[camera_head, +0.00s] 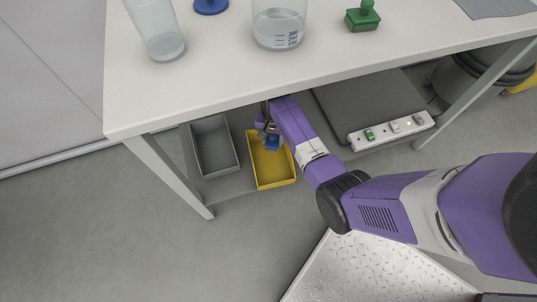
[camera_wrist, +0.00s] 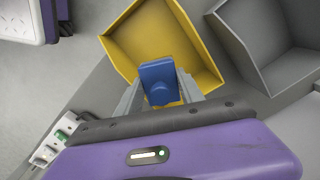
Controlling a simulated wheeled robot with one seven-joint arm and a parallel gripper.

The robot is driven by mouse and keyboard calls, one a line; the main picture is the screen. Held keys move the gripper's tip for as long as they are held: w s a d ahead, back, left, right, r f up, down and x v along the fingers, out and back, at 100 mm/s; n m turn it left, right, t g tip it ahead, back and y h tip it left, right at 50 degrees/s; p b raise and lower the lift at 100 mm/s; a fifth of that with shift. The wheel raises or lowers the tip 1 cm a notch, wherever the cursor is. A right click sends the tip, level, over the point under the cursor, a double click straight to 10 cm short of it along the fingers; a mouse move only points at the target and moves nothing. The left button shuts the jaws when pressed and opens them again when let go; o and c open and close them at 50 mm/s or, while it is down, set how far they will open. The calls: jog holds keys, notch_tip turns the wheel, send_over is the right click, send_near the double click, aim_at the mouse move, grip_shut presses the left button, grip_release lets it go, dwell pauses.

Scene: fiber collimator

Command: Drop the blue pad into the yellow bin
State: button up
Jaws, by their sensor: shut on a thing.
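The blue pad (camera_wrist: 158,72) is a small block with a round knob, held between the fingers of my gripper (camera_wrist: 160,94) in the wrist view. My gripper is shut on it. In the head view the blue pad (camera_head: 273,142) shows at the end of my gripper (camera_head: 268,132), over the yellow bin (camera_head: 274,185). The yellow bin is an open, empty-looking box on the low shelf under the table. In the wrist view the yellow bin (camera_wrist: 130,42) lies behind and around the pad. I cannot tell exactly how high the pad is above the bin floor.
A grey bin (camera_head: 215,172) stands left of the yellow bin. A power strip (camera_head: 392,130) lies to the right. The white tabletop (camera_head: 220,75) is above, with a glass (camera_head: 160,35), a beaker (camera_head: 279,30), a green stamp-like block (camera_head: 362,18) and a blue piece (camera_head: 210,6).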

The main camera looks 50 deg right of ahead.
aim_at(273, 136)
jog(key=shift+f+b, duration=1.5)
jog(key=shift+f, duration=0.35)
jog(key=o, duration=1.4)
jog(key=shift+r, duration=0.1)
notch_tip(273, 136, up, 8)
jog(key=p, duration=0.3)
